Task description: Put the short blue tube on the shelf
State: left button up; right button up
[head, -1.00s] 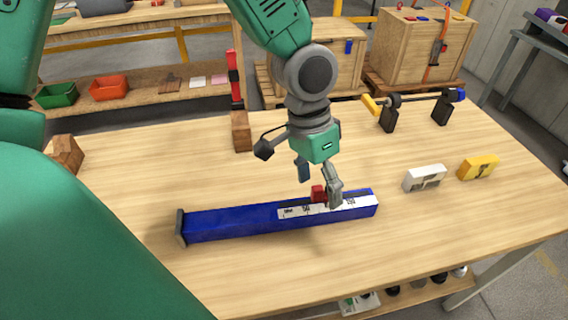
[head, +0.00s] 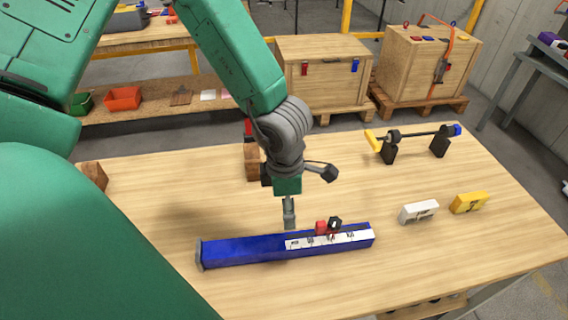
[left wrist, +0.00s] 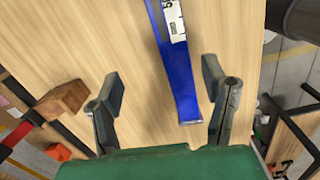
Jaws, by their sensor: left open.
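A blue square tube (head: 240,249) lies on the wooden table, with a grey plate at its left end and a white scale label toward its right end. A small red and black piece (head: 327,226) sits on top near the label. My left gripper (head: 289,214) is over the tube's middle, pointing down. In the left wrist view, its two fingers (left wrist: 161,76) are wide apart and empty, with the tube (left wrist: 180,80) showing between them, nearer the right finger. I cannot tell whether a finger touches it. My right gripper is not in view.
A low wooden shelf (head: 150,111) with an orange bin (head: 122,98) stands behind the table. A white block (head: 418,212), a yellow block (head: 469,203) and a black rod stand (head: 415,137) are at the right. A brown block (head: 252,162) is behind my gripper. The front right tabletop is clear.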

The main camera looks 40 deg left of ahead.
aim_at(286, 240)
pick_arm(q)
jog(key=shift+n+g, duration=0.3)
jog(key=shift+n, duration=0.1)
jog(key=f, duration=0.2)
jog(key=f+b, duration=0.1)
jog(key=f, duration=0.2)
jog(key=s+d+f, duration=0.1)
jog(key=f, duration=0.1)
jog(key=shift+s+f+b, duration=0.1)
jog(key=shift+f+b, duration=0.25)
jog(key=shift+f, duration=0.05)
jog(key=shift+a+f, duration=0.35)
jog(key=shift+f, duration=0.2)
notch_tip(286, 240, down, 4)
jog(key=shift+d+f, duration=0.15)
jog(key=shift+f, duration=0.1)
jog(key=shift+d+f, duration=0.15)
jog(key=shift+d, duration=0.1)
jog(key=c, duration=1)
grip_shut()
jog(key=shift+a, duration=0.25)
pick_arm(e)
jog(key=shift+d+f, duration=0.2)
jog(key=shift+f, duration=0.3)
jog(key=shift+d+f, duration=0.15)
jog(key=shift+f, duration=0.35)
